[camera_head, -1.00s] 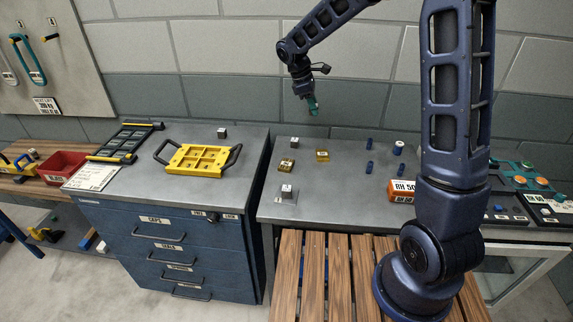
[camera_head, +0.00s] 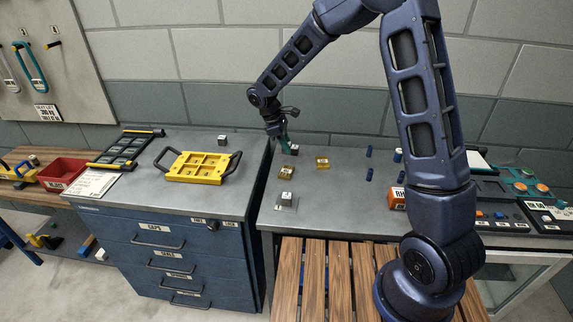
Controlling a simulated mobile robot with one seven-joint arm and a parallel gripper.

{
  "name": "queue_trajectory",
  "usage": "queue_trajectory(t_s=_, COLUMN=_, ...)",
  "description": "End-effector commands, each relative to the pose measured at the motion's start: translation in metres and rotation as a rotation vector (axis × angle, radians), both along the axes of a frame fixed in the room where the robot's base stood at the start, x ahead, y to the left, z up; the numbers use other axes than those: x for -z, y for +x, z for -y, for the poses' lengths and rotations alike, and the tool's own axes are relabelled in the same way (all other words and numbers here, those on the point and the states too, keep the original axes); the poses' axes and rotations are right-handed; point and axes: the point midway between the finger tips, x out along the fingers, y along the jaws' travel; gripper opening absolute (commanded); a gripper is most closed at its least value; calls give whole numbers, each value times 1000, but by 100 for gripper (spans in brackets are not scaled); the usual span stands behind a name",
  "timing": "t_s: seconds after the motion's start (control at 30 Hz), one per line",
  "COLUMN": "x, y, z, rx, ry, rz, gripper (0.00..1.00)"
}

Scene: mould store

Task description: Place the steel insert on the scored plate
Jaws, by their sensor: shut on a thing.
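A similar pale block (camera_head: 286,199) stands on a thin grey plate (camera_head: 277,207) near the bench's front left. This may be the scored plate; its marks are too small to see. Another similar block (camera_head: 222,140) stands on the cabinet's back edge.
Two brass-coloured blocks (camera_head: 322,162) lie near my gripper. Blue cylinders (camera_head: 369,174) and an orange-and-white box (camera_head: 397,198) stand to the right. A yellow tray (camera_head: 196,179) with dark handles lies on the drawer cabinet. The bench's middle front is clear.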

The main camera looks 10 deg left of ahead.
Motion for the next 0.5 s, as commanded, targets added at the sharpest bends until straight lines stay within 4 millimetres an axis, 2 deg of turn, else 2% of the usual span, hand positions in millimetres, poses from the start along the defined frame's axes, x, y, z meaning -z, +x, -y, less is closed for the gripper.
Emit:
queue_trajectory(t_s=0.1, x=24, y=-1, z=0, rx=-2, ry=-2, rz=-2, gripper=0)
queue_trajectory(t_s=0.2, x=37, y=0, z=0, rx=-2, ry=-1, rz=-1, gripper=0)
queue_trajectory(t_s=0.5, x=56, y=0, z=0, rx=0, ry=-1, rz=0, gripper=0)
